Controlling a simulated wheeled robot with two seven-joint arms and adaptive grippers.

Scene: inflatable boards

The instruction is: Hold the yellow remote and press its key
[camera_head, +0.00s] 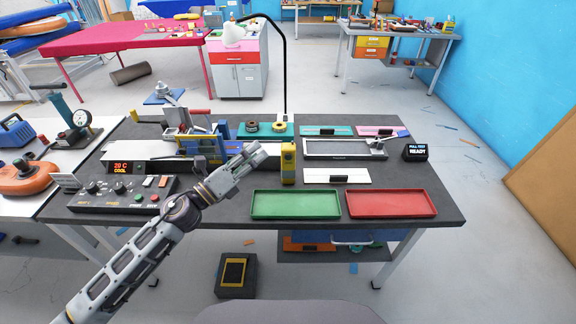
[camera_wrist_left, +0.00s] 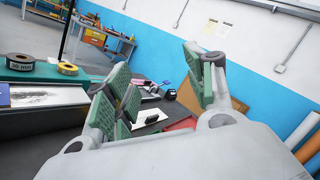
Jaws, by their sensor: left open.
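The yellow remote (camera_head: 288,164) stands upright on the dark workbench, just behind the green tray. My left gripper (camera_head: 258,153) is a short way to the left of the remote, pointing towards it, with a small gap between them in the picture. In the left wrist view the jaws (camera_wrist_left: 163,88) are spread apart with nothing between the green pads. I cannot make out the remote in that view. The remote's key is too small to tell. My right gripper is not in view.
The green tray (camera_head: 296,204) and red tray (camera_head: 390,204) lie along the bench's front edge. A white panel (camera_head: 336,176) lies right of the remote. A control box (camera_head: 122,194) and blue-and-grey fixtures (camera_head: 192,134) stand left. A black display (camera_head: 416,150) reads "READY".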

